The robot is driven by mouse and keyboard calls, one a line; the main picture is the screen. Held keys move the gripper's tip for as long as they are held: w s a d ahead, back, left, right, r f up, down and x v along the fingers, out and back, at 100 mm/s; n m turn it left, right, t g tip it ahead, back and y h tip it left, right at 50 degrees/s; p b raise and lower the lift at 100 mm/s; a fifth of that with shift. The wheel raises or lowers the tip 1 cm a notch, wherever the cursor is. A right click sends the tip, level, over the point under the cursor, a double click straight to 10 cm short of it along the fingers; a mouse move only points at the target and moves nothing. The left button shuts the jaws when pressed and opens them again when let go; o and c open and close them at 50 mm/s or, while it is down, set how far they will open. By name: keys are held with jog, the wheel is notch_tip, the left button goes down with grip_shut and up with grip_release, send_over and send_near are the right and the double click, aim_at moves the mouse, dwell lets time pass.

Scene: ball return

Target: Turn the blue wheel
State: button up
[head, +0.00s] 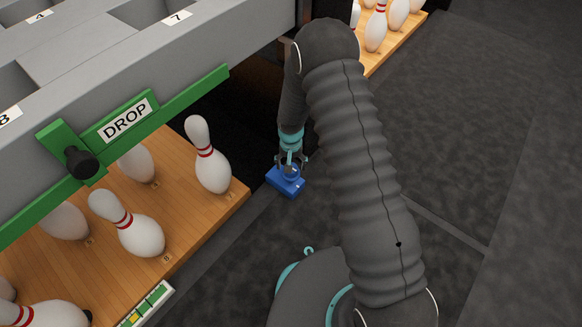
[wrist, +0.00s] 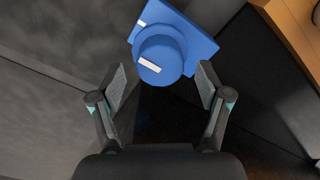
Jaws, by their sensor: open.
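The blue wheel (wrist: 158,58) is a round blue knob with a white mark on its face, on a square blue base that also carries a white mark. In the head view the blue base (head: 286,181) sits low beside the wooden pin deck, and the wheel is mostly hidden behind my gripper (head: 290,162). In the wrist view my gripper (wrist: 160,82) is open, one finger to the left and one to the right of the wheel's near edge. The fingers look apart from the wheel; I cannot tell the exact gap in depth.
White pins (head: 208,155) with red bands stand or lean on the wooden deck (head: 215,208) left of the wheel. A green bar with a DROP sign (head: 125,119) and black knob (head: 81,163) spans above them. Dark floor (head: 480,120) is clear at right.

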notch_tip(320, 180, up, 10)
dwell(0.4)
jog(key=shift+f, duration=0.1)
jog(key=s+d+r+n+g, duration=0.2)
jog(key=s, duration=0.5)
jog(key=s+d+r+t+p, duration=0.1)
jog(key=s+d+r, duration=0.4)
jog(key=r, duration=0.8)
jog(key=s+d+r+m+t+p, duration=0.1)
jog(key=s+d+r+t, duration=0.3)
jog(key=s+r, duration=0.5)
jog(key=s+d+r+t+p, duration=0.2)
jog(key=s+d+r, duration=0.3)
jog(key=r, duration=1.2)
jog(key=shift+s+d+r+m+t+p, duration=0.3)
jog(key=shift+s+p, duration=0.45)
jog(key=shift+s, duration=0.4)
